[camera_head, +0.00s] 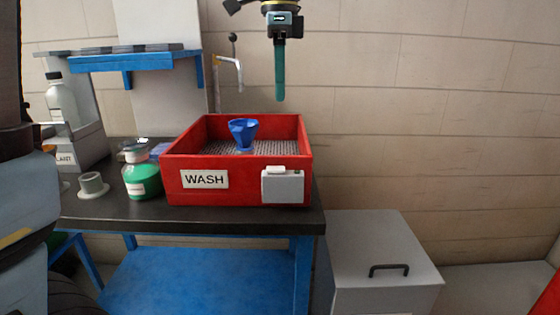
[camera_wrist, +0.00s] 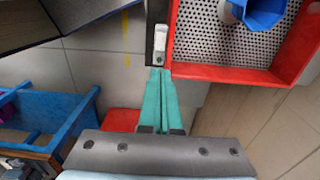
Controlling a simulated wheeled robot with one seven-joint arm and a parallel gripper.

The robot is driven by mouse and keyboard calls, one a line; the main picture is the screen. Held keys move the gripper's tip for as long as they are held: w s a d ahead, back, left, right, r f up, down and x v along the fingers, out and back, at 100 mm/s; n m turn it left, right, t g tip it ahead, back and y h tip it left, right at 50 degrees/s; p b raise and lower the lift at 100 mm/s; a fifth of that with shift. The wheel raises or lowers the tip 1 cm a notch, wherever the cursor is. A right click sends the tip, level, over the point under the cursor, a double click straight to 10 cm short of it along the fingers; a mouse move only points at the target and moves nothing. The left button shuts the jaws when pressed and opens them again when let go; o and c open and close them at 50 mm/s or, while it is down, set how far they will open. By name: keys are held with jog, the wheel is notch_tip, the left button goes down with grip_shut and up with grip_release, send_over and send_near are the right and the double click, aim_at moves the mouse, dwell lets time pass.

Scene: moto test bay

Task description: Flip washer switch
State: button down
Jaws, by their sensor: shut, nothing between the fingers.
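The red washer basin (camera_head: 236,190), marked WASH, stands on the dark bench top. A grey switch box (camera_head: 283,188) is on its front wall at the right, with a white rocker (camera_head: 277,170) on its top. In the wrist view the white rocker (camera_wrist: 161,40) shows just beyond my fingertips, beside the red basin wall (camera_wrist: 220,74). My gripper (camera_head: 280,98) has long teal fingers, shut and empty. It points down, well above the basin. In the wrist view its fingertips (camera_wrist: 158,72) line up with the switch box, apart from it in height.
A blue funnel (camera_head: 243,134) stands in the basin on a perforated floor. A green bottle (camera_head: 142,178) and a grey cup (camera_head: 93,186) stand left of it. A tap (camera_head: 232,68) is behind. A grey bin (camera_head: 385,255) is on the floor at the right.

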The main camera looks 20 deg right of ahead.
aim_at(280, 168)
notch_tip(280, 168, down, 14)
jog(key=shift+f+p, duration=0.1)
jog(key=shift+p, duration=0.35)
dwell(0.4)
